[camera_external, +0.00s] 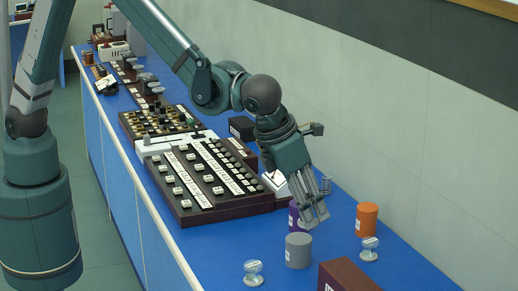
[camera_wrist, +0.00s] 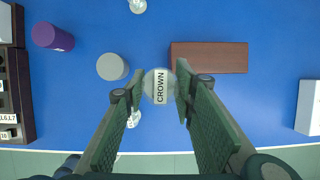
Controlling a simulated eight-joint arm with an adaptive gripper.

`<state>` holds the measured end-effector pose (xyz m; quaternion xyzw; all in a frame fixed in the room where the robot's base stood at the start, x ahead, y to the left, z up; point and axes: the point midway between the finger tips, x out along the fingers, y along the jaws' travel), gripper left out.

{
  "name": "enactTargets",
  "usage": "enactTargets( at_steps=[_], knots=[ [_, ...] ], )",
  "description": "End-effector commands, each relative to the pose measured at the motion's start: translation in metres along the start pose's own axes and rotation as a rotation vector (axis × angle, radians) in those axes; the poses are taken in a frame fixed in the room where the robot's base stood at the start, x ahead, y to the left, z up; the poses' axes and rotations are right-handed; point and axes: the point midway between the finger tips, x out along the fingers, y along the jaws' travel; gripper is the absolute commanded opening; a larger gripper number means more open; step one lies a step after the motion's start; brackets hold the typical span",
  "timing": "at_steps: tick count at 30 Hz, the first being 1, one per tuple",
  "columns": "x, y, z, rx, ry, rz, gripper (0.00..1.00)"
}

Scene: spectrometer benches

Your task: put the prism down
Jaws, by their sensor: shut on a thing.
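The prism (camera_wrist: 160,87) is a clear, roundish piece with a white label reading CROWN, seen from above in the wrist view. My gripper (camera_wrist: 158,86) is shut on it, with a dark green finger on each side. In the external view my gripper (camera_external: 318,218) points down over the blue bench, near the grey and purple cylinders.
A grey cylinder (camera_external: 298,250), purple cylinder (camera_wrist: 53,37), orange cylinder (camera_external: 367,219) and brown box (camera_external: 346,276) stand nearby. Clear labelled pieces stand at front left (camera_external: 253,273) and right (camera_external: 369,248). A dark board (camera_external: 210,180) lies farther back. Blue bench is bare between them.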

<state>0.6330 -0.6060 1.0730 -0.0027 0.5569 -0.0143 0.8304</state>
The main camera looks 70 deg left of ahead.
Motion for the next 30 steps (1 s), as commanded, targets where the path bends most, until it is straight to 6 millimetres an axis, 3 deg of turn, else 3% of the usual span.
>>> enactTargets(
  at_steps=[12, 18, 30],
  knots=[
    [0.006, -0.077, 0.040, -0.017, 0.000, 0.000, 0.14],
    [0.011, -0.106, 0.052, -0.023, 0.001, 0.000, 0.14],
    [0.015, -0.123, 0.058, -0.029, 0.001, 0.001, 0.14]
  ],
)
